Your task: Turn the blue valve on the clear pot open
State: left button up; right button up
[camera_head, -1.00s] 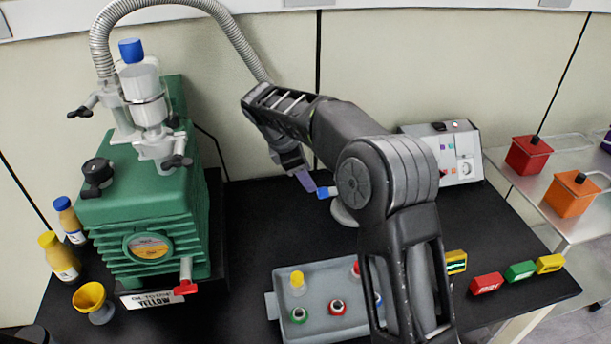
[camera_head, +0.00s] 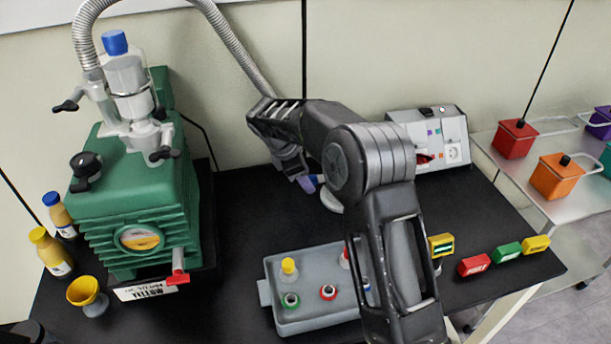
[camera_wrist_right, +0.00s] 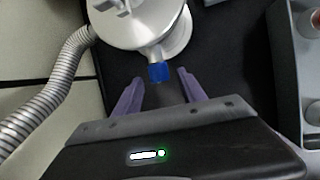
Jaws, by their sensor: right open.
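The blue valve (camera_wrist_right: 159,72) sticks out of the side of the pot (camera_wrist_right: 148,28), whose pale round top shows in the right wrist view. In the head view my arm hides most of the pot, and only part of its pale base (camera_head: 331,200) shows. My right gripper (camera_wrist_right: 160,79) is open, with one purple finger on each side of the blue valve. Gaps show between the valve and both fingers. In the head view this gripper (camera_head: 307,183) is at the pot's left side. My left gripper is not in view.
A green pump (camera_head: 135,200) stands at the left, with a ribbed metal hose (camera_head: 235,45) running behind my arm. A grey tray (camera_head: 300,262) with small capped vessels lies in front. A control box (camera_head: 440,140) stands behind at the right. The black tabletop between pump and pot is clear.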

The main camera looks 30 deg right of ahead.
jog(key=shift+f, duration=0.2)
jog(key=shift+c, duration=0.3)
grip_shut()
